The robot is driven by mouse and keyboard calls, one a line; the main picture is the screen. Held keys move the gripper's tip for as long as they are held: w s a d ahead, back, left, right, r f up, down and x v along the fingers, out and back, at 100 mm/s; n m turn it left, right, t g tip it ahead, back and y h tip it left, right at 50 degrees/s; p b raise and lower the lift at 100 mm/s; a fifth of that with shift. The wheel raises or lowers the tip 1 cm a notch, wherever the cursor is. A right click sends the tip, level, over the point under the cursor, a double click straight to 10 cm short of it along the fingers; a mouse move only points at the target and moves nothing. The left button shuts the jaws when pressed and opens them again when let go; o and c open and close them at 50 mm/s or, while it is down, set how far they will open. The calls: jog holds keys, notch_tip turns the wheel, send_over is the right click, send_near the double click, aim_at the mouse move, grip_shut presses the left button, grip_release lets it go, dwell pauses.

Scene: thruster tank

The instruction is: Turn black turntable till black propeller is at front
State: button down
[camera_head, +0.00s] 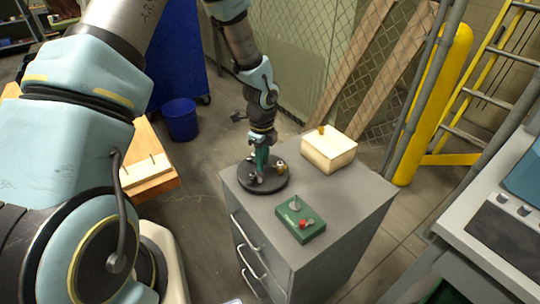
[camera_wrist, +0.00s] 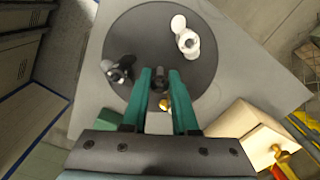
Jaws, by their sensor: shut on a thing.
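The black turntable (camera_head: 248,183) is a round disc on top of a grey cabinet. It also shows in the wrist view (camera_wrist: 140,25). My gripper (camera_wrist: 160,76), with teal fingers, reaches down over its middle and is shut on the dark central knob (camera_wrist: 158,82). It also shows from above in the head view (camera_head: 262,160). In the wrist view the black propeller (camera_wrist: 117,71) is on the disc's left, a white propeller (camera_wrist: 187,42) is at upper right, and a brass propeller (camera_wrist: 165,105) is low, partly hidden by my gripper.
A green control box (camera_head: 300,226) with a lever and red button stands on the near part of the cabinet top (camera_head: 262,208). A cream box (camera_head: 328,153) with a small knob stands at the back right. Yellow posts (camera_head: 434,100) rise behind the cabinet.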

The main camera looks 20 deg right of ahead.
jog(key=shift+m, duration=0.4)
jog(key=shift+m+p, duration=1)
jog(key=shift+m, duration=0.5)
jog(key=shift+m+p, duration=0.65)
jog(key=shift+m, duration=0.35)
jog(key=shift+m+p, duration=1.65)
jog(key=shift+m, duration=0.85)
jog(key=c, duration=0.8)
grip_release()
jog(key=shift+o, duration=0.2)
jog(key=shift+r+p, duration=1)
jog(key=shift+r, duration=3.5)
